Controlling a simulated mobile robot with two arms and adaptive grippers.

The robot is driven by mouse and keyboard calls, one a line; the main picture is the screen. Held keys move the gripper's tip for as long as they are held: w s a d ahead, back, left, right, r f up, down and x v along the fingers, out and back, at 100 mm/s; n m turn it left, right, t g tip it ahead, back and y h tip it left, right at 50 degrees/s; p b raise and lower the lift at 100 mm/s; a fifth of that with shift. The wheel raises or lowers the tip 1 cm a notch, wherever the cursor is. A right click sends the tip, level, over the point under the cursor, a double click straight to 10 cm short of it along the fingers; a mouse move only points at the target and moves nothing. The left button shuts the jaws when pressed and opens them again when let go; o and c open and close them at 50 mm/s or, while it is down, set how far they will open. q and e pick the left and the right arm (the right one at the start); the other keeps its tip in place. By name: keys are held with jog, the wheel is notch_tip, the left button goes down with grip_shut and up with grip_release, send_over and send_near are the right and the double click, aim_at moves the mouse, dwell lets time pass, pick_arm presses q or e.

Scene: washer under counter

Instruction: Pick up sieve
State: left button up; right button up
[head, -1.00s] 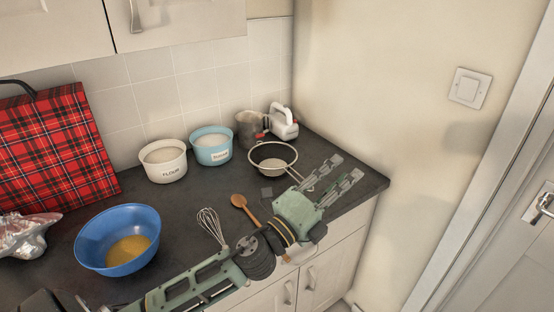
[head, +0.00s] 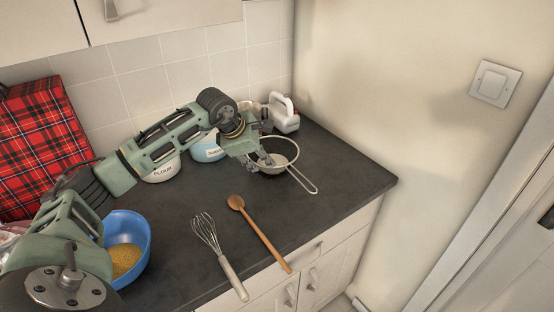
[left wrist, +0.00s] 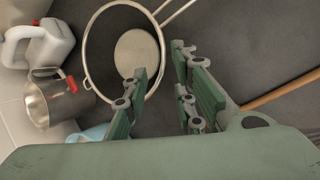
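The sieve (head: 296,154), with a round pale rim, dark mesh and a wire handle pointing to the front right, sits on the dark counter near the back right corner. My left gripper (head: 266,161) points down at the sieve's left rim and hides part of it. In the left wrist view the fingers (left wrist: 160,75) are open, and the sieve's rim (left wrist: 87,60) runs close to the fingertips. I cannot tell whether they touch it. A pale round patch shows inside the sieve. My right gripper is not in view.
A white jug-like appliance (head: 285,115) and a metal pot (left wrist: 58,98) stand behind the sieve. Flour (head: 160,173) and sugar (head: 207,152) bowls stand to the left. A wooden spoon (head: 262,230), whisk (head: 231,277) and blue bowl (head: 139,228) are nearer the front. The counter's right end is clear.

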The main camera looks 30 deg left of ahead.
aim_at(267, 166)
pick_arm(q)
jog(key=p+x, duration=0.2)
jog(key=x, duration=0.2)
jog(key=shift+w+a+f, duration=0.1)
jog(key=shift+w+f, duration=0.05)
jog(key=shift+f, duration=0.2)
jog(key=shift+w+f, duration=0.15)
jog(key=shift+f, duration=0.3)
grip_shut()
jog(key=shift+w, duration=0.1)
